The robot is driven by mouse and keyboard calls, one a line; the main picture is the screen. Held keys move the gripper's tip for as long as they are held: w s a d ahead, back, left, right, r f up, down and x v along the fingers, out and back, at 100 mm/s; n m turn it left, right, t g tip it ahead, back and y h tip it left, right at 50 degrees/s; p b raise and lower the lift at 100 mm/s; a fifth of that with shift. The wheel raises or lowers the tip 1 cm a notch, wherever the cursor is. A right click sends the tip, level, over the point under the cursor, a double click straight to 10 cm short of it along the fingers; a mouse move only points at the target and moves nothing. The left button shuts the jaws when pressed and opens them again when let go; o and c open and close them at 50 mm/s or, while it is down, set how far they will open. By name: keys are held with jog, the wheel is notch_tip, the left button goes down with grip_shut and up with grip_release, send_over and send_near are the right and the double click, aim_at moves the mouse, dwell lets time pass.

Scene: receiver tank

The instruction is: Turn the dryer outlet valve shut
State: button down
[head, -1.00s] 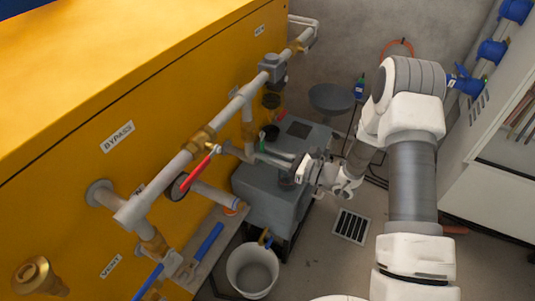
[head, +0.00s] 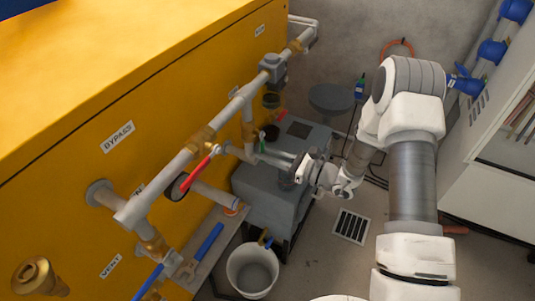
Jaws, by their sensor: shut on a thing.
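My gripper (head: 276,159) reaches in from the right above the grey box, its pale fingers pointing left to the pipework on the yellow cabinet. It is shut on a small green handle (head: 262,142), near the vertical pipe branch. Contact at the fingertips is small and partly hidden. I cannot read a label that names this valve as the dryer outlet. A red lever (head: 203,167) with a black ring beside it stands on the pipe to the left, apart from my gripper. A blue lever (head: 148,283) is at the lower left.
The yellow cabinet (head: 90,110) carries BYPASS and VENT labels. The grey box (head: 262,200) stands below my gripper, with a white bucket (head: 237,268) in front. A floor grate (head: 351,226) lies to the right. A pale cabinet (head: 485,175) stands at the right.

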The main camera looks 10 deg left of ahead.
jog(key=shift+s, duration=0.1)
dwell(0.5)
jog(key=s+a+r+m+p, duration=0.2)
jog(key=s+r+m+p, duration=0.4)
jog(key=m+p, duration=1.1)
jog(key=shift+s+a+r+m, duration=0.15)
jog(key=shift+s+r+m, duration=0.15)
jog(key=shift+r+m, duration=0.2)
jog(key=c, duration=0.8)
grip_release()
jog(key=shift+w, duration=0.1)
jog(key=v, duration=1.7)
jog(key=shift+d, duration=0.2)
